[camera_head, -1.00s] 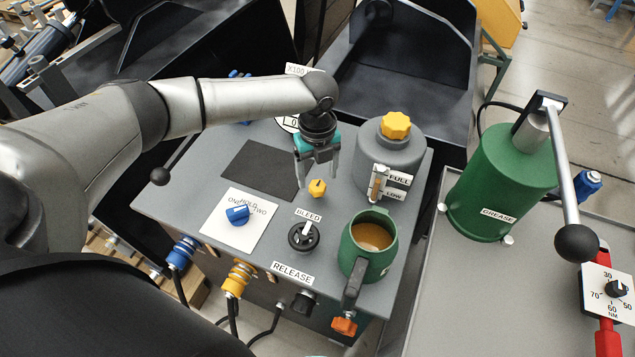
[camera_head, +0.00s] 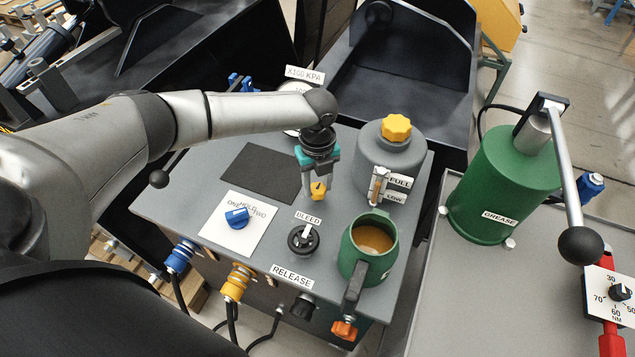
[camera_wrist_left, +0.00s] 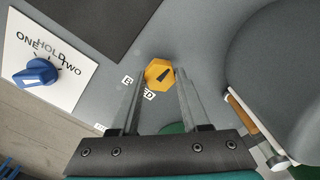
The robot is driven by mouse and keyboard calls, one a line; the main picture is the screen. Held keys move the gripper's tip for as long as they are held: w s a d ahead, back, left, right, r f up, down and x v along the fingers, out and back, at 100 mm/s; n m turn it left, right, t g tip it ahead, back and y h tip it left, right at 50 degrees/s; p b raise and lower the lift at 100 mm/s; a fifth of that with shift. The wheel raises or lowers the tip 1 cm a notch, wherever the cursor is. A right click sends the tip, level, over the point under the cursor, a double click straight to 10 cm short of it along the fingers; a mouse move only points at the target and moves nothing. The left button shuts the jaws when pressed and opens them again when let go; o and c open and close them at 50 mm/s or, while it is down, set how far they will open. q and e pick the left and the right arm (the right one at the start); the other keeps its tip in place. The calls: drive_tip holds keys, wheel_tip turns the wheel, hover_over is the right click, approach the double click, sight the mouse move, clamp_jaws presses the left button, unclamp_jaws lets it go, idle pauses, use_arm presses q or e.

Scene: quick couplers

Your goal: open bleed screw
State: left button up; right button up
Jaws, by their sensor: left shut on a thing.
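The bleed screw (camera_head: 318,191) is a small yellow knob with a dark pointer mark, on the grey panel behind the BLEED label (camera_head: 308,218). My left gripper (camera_head: 318,188) comes down over it from above, one finger on each side, and is shut on it. In the left wrist view the yellow hexagonal screw (camera_wrist_left: 160,74) sits between the ends of the left gripper's fingers (camera_wrist_left: 159,80), its dark pointer on the face. The fingers partly cover the BLEED label there. My right gripper is not in view.
The black release knob (camera_head: 303,239) is just in front of the screw. A green mug (camera_head: 353,262) of brown liquid and a grey reservoir with yellow cap (camera_head: 396,127) stand to the right. A blue selector knob (camera_head: 237,218) on a white plate is to the left.

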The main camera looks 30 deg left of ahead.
use_arm(q)
clamp_jaws()
drive_tip(key=shift+r, duration=0.1)
